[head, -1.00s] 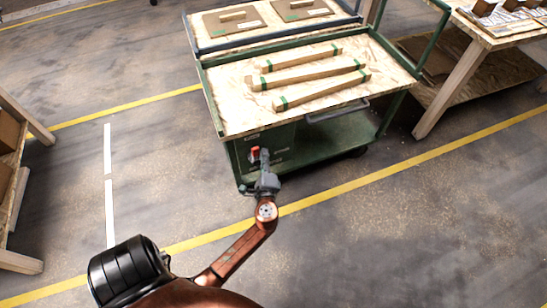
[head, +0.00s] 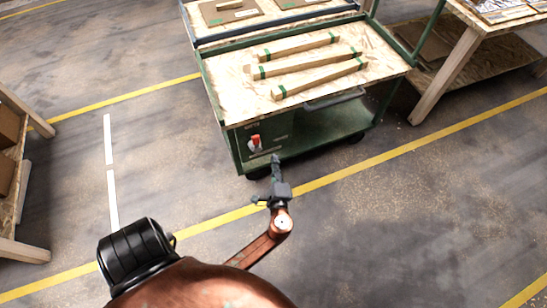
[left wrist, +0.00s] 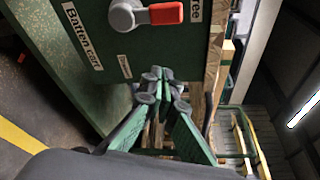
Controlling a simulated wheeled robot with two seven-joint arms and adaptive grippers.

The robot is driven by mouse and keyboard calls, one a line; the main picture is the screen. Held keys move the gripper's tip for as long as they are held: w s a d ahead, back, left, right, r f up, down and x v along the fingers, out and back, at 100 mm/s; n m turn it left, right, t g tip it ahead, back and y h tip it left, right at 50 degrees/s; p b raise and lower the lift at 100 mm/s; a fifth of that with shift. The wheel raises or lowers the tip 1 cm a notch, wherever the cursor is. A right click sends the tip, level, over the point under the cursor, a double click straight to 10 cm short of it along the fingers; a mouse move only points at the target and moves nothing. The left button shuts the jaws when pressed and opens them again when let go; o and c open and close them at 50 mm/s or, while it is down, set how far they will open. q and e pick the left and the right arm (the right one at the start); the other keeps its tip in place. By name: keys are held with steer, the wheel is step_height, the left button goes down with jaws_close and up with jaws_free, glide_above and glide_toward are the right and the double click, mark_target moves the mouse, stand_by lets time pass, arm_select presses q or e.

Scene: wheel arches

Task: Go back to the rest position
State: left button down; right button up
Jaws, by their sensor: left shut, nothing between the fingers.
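My left gripper (head: 276,165) is shut and empty, in front of the near left part of the green batten cart (head: 240,160). In the left wrist view the closed fingertips (left wrist: 160,75) show just below a grey knob with a red lever (left wrist: 163,14) on the cart's green panel. The red lever also shows in the head view (head: 255,141), up and left of the gripper, apart from it. My right gripper is not in view.
Several wooden battens with green bands (head: 315,65) lie on the cart's top. A wooden table (head: 446,68) stands at the right and a shelf (head: 22,170) at the left. The floor with yellow lines (head: 330,180) is clear in front of the cart.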

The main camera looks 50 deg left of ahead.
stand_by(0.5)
